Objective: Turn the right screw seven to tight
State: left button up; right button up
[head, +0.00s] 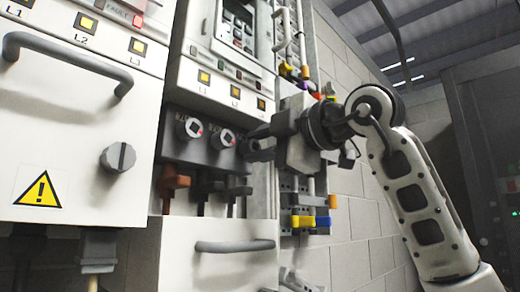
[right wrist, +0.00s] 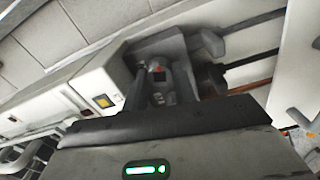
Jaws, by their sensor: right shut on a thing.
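A dark terminal block (head: 175,150) on the middle cabinet carries a row of round screw heads. The left screw (head: 189,128) and the middle screw (head: 222,139) show, each with a small red mark. My right gripper (head: 250,145) comes in from the right at the right end of this row. It is shut on the right screw, which its fingers hide in the head view. My left gripper is not in view.
Thick brown and dark lugs (head: 173,182) stick out below the block. A grey drawer handle (head: 235,245) is beneath them. The left cabinet has a large handle (head: 65,50), a knob (head: 118,157) and a yellow warning sign (head: 38,191). Coloured clips (head: 310,221) hang right of the cabinet.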

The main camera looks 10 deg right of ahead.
jog(key=shift+d+m, duration=0.1)
jog(key=shift+m, duration=0.2)
jog(key=o, duration=1)
jog(key=shift+s+d, duration=0.15)
jog(key=shift+s, duration=0.1)
jog(key=b+v, duration=0.2)
jog(key=v, duration=1.3)
jog(key=shift+s+b, duration=0.15)
jog(key=shift+b, duration=0.15)
